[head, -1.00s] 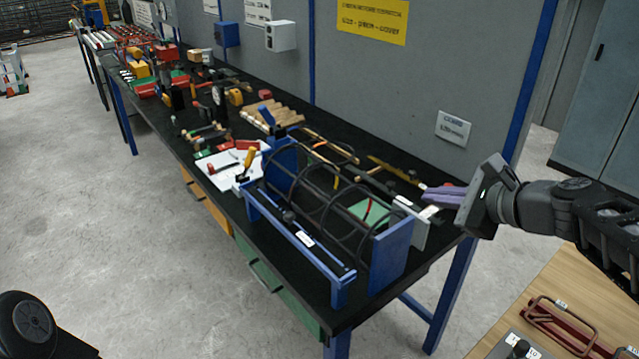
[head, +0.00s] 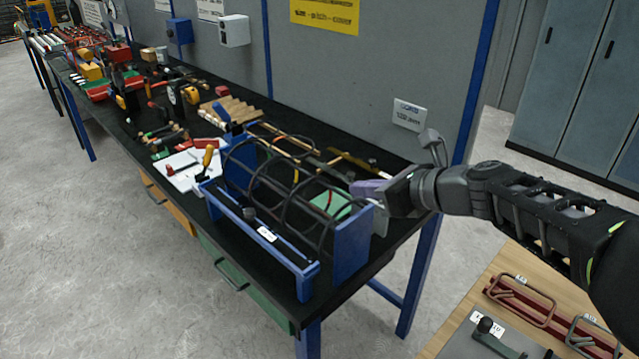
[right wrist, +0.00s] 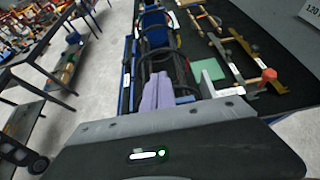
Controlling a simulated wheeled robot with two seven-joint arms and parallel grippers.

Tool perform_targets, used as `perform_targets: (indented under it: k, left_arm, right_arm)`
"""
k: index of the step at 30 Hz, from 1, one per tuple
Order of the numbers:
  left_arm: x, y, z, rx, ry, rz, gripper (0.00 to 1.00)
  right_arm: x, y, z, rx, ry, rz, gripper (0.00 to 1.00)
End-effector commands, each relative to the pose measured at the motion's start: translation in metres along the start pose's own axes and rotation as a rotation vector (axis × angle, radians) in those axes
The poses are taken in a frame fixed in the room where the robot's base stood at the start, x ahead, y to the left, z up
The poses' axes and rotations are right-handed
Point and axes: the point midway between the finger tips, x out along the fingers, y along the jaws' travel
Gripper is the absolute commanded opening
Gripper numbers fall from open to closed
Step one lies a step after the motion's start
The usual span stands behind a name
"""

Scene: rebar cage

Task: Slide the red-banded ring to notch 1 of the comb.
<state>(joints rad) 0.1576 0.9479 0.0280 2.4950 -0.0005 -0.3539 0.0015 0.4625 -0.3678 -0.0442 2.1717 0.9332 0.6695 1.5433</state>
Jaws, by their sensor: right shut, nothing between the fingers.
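The rebar cage has dark round rings (head: 285,206) between a far blue end plate (head: 238,150) and a near blue end plate (head: 352,245). A small red mark (head: 331,198) shows among the rings near the near plate; I cannot tell surely which ring carries it. A blue rail with a white label (head: 252,228) runs along the cage's front; comb notches are too small to tell. My right gripper (head: 358,188), with purple fingers, is shut and empty above the near end. In the right wrist view its fingers (right wrist: 160,92) point along the cage. My left gripper is not in view.
A green plate (head: 330,204) lies behind the cage. A white board with a yellow-handled tool (head: 208,155) lies left of it. Wooden blocks (head: 230,108) and many tools fill the bench farther back. A wall panel stands behind. A wooden table (head: 455,330) is at lower right.

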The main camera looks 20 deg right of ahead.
Motion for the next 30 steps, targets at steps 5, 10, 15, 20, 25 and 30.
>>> perform_targets:
  k: [5, 10, 15, 20, 25, 30]
  left_arm:
    - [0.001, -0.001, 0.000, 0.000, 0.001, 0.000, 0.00]
    - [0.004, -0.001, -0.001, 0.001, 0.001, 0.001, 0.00]
    - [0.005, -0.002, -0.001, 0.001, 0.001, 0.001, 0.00]
    - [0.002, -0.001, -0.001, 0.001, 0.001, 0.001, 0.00]
    - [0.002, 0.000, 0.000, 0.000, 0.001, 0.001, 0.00]
    - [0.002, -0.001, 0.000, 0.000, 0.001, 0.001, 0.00]
  right_arm:
    - [0.027, 0.001, -0.002, 0.000, 0.003, 0.003, 0.00]
    - [0.061, 0.001, -0.002, -0.001, 0.004, 0.005, 0.00]
    - [0.095, 0.001, -0.001, -0.001, 0.003, 0.003, 0.00]
    - [0.116, 0.000, 0.008, -0.002, 0.002, 0.001, 0.00]
    - [0.126, 0.000, 0.011, -0.002, 0.000, 0.000, 0.00]
    - [0.127, 0.000, 0.011, -0.002, 0.000, -0.001, 0.00]
